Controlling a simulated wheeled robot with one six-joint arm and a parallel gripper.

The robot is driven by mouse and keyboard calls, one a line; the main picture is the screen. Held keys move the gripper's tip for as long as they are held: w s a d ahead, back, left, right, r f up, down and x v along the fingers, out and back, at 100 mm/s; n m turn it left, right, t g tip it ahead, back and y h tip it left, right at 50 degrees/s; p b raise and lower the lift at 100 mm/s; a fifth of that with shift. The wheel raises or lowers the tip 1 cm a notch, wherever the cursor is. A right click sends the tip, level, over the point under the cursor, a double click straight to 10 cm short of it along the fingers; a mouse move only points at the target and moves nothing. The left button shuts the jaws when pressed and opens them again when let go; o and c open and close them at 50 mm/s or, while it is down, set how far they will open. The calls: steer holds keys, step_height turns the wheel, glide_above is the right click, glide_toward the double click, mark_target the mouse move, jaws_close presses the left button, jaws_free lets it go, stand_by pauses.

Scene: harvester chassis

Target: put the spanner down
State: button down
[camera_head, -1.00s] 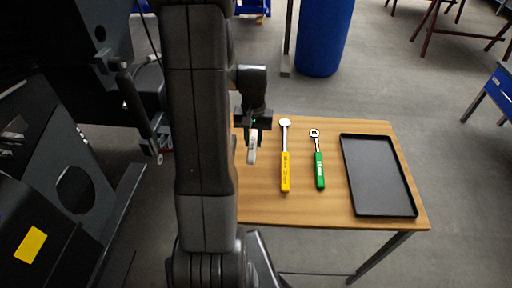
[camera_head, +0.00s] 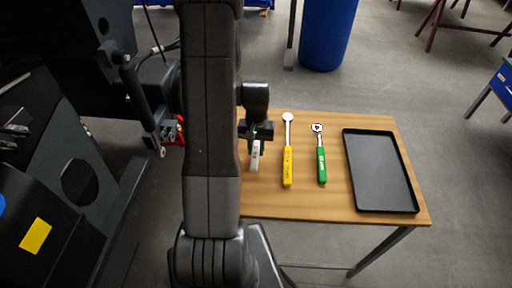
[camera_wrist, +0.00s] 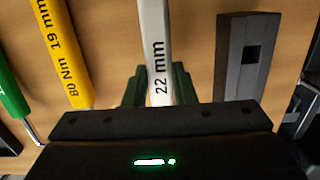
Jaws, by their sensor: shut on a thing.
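The spanner (camera_head: 254,160) is pale, with "22 mm" printed on its handle in the wrist view (camera_wrist: 156,45). My gripper (camera_head: 256,137) is shut on it over the left part of the wooden table (camera_head: 310,205). In the wrist view my gripper's dark green fingers (camera_wrist: 160,85) stand on both sides of the handle. The spanner's far end is out of the wrist view, and I cannot tell whether it touches the table.
A yellow-handled tool (camera_head: 287,165) and a green-handled tool (camera_head: 321,165) lie right of the spanner. A black tray (camera_head: 381,208) lies at the table's right. The wrist view shows a dark grey block-like part (camera_wrist: 230,75) beside the spanner. Dark machinery (camera_head: 60,130) stands left.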

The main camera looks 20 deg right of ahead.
steer(key=c, duration=1.2)
jaws_free()
steer(key=r, duration=0.8)
steer(key=w+r, duration=0.1)
steer(key=r, duration=0.3)
steer(key=shift+d, duration=0.3)
steer(key=f, duration=0.8)
steer(key=s+f, duration=0.1)
steer(key=f, duration=0.3)
steer(key=shift+a+f, duration=0.25)
steer(key=shift+a, duration=0.05)
steer(key=shift+r, duration=1)
